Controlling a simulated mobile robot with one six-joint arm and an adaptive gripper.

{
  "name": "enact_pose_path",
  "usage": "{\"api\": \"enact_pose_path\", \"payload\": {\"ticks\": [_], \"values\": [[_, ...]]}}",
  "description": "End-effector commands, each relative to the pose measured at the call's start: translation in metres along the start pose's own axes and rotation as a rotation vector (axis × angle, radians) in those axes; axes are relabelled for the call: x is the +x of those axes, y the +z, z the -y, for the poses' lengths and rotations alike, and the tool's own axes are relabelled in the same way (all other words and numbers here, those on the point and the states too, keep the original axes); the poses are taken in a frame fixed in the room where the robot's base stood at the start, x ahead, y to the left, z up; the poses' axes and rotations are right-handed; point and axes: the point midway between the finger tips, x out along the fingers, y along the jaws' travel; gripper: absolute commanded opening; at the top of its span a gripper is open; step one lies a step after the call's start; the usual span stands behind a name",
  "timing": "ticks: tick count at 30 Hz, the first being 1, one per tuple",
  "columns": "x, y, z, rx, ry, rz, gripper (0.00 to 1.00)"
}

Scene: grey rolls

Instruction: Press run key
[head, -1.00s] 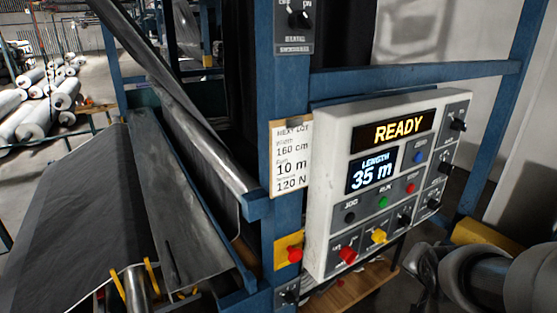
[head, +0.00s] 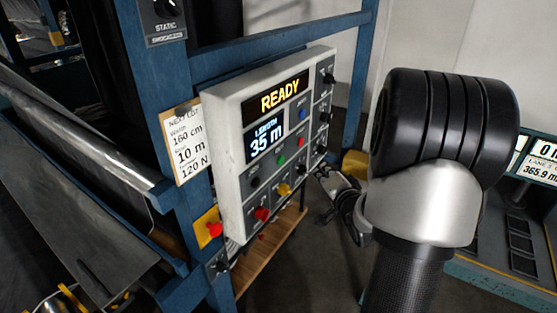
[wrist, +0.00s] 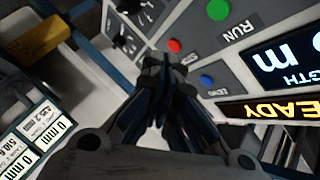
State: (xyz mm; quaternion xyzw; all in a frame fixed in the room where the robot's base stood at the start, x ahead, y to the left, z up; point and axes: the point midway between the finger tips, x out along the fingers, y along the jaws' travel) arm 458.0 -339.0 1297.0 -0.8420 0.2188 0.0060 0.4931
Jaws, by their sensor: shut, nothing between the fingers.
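The run key is the green button (head: 281,160) on the white control panel (head: 228,165). In the wrist view the green button (wrist: 218,10) sits at the top edge, beside the word RUN. The panel's displays read READY and LENGTH 35 m. My gripper (head: 322,172) is shut and empty, just right of the panel's lower right part. In the wrist view my gripper (wrist: 163,65) points toward the panel, its fingertips below and left of the green button. I cannot tell how far the tips are from the panel face.
Near the green button are a red button (head: 299,142), a blue button (head: 302,113) and a black jog button (head: 254,183). Black knobs (head: 328,78) line the panel's right side. A NEXT LOT card (head: 184,143) and a red button on yellow (head: 214,229) are left.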

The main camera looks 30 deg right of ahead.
Motion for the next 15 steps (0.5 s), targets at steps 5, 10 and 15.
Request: {"api": "enact_pose_path", "payload": {"ticks": [5,10,15], "values": [[0.002,0.002,0.002,-0.002,-0.001,0.001,0.0],[0.012,0.01,0.01,-0.004,-0.003,0.003,0.0],[0.029,0.023,0.022,-0.003,-0.003,0.004,0.0]]}}
